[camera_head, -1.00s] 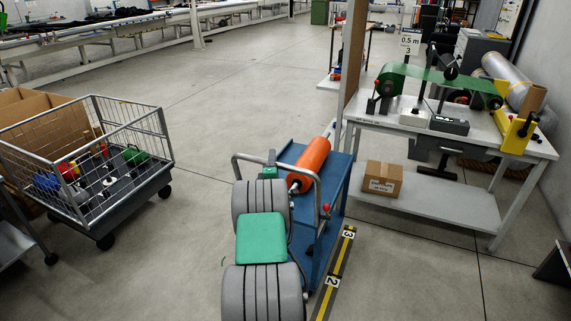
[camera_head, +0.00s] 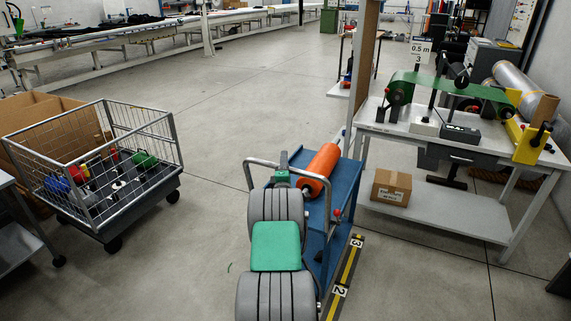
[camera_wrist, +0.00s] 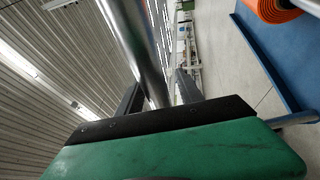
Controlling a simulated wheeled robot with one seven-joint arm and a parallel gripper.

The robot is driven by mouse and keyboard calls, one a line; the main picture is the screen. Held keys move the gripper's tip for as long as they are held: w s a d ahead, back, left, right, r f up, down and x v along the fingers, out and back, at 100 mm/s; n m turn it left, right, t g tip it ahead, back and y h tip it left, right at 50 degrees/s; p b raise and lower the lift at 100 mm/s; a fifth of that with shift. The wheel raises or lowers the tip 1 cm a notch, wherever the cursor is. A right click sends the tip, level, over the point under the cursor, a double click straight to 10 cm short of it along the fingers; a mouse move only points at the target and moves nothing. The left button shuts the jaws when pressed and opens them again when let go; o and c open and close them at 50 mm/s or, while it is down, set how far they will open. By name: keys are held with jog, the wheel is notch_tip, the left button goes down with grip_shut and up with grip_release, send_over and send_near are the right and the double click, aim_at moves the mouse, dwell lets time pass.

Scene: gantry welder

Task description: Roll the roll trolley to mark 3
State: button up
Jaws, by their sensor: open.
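The roll trolley (camera_head: 346,195) is blue, carries an orange roll (camera_head: 320,172) and has a grey tube handle (camera_head: 262,163) on its near left side. It stands beside a yellow-and-black floor strip with mark 2 (camera_head: 340,291) and mark 3 (camera_head: 357,243); mark 3 is farther from me. My gripper (camera_head: 284,158) is at the handle. In the wrist view its black fingers (camera_wrist: 160,92) are open on both sides of the silver handle tube (camera_wrist: 140,45). I cannot tell whether they touch it. The trolley's lower near side is partly hidden by my arm.
A white workbench (camera_head: 440,222) with a green belt machine and a small carton (camera_head: 391,187) stands right of the strip. A wire cart (camera_head: 172,150) with coloured items stands at left. The floor between the wire cart and the trolley is clear.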

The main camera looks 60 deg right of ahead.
jog(key=v, duration=0.7)
jog(key=shift+s+a+b, duration=0.25)
jog(key=shift+a+b, duration=0.1)
jog(key=shift+b, duration=0.1)
jog(key=shift+f, duration=0.1)
